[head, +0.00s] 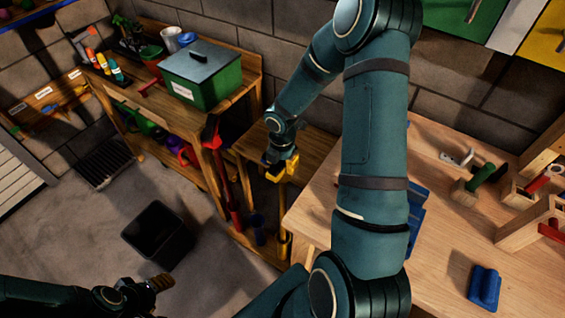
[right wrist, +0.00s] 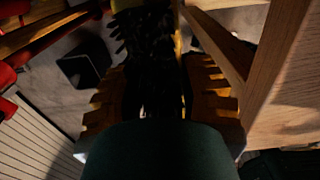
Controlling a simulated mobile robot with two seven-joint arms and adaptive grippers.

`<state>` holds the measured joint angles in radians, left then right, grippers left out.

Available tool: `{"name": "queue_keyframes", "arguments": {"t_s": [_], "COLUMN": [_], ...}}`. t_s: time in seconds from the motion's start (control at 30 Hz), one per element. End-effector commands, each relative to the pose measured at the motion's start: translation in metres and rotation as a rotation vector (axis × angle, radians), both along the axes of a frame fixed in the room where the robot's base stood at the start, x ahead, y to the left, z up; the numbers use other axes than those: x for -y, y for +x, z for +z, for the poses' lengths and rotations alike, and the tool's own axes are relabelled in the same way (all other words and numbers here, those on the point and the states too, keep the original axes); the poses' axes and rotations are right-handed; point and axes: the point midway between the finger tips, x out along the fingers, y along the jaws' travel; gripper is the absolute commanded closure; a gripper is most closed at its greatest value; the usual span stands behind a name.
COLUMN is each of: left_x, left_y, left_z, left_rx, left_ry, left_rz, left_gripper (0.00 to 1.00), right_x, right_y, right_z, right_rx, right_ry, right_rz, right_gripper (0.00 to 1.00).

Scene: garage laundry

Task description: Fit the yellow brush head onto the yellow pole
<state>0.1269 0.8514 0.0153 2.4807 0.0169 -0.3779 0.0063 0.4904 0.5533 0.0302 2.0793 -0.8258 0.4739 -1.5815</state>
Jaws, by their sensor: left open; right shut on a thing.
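My right gripper (head: 278,163) is shut on the brush head, just in front of the wooden ledge between the two benches. The bright yellow body of the brush head (head: 290,171) shows at the fingertips in the head view. In the right wrist view its dark bristles (right wrist: 145,60) fill the space between the fingers. The yellow pole (head: 285,222) stands roughly upright below the brush head. Whether the two touch is not clear, as the joint is small and shaded. My left gripper (head: 163,282) is open and empty, low at the left over the floor.
A wooden workbench (head: 440,240) with blocks and a blue item (head: 484,287) is at the right. A bench with a green box (head: 203,75) is at the back left. A red-handled tool (head: 218,170) stands left of the pole. A black bin (head: 157,235) is on the floor.

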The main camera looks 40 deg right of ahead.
Motion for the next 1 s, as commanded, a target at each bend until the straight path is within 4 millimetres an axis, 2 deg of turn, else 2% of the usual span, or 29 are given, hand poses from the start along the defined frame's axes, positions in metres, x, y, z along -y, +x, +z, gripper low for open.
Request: {"name": "queue_keyframes", "arguments": {"t_s": [1.0], "left_x": [0.0], "left_y": [0.0], "left_z": [-0.011], "left_rx": [0.0], "left_ry": [0.0], "left_rz": [0.0], "left_gripper": [0.41], "right_x": [0.0], "right_y": [0.0], "right_z": [-0.016], "right_rx": [0.0], "right_ry": [0.0], "right_rz": [0.0], "right_gripper": [1.0]}}
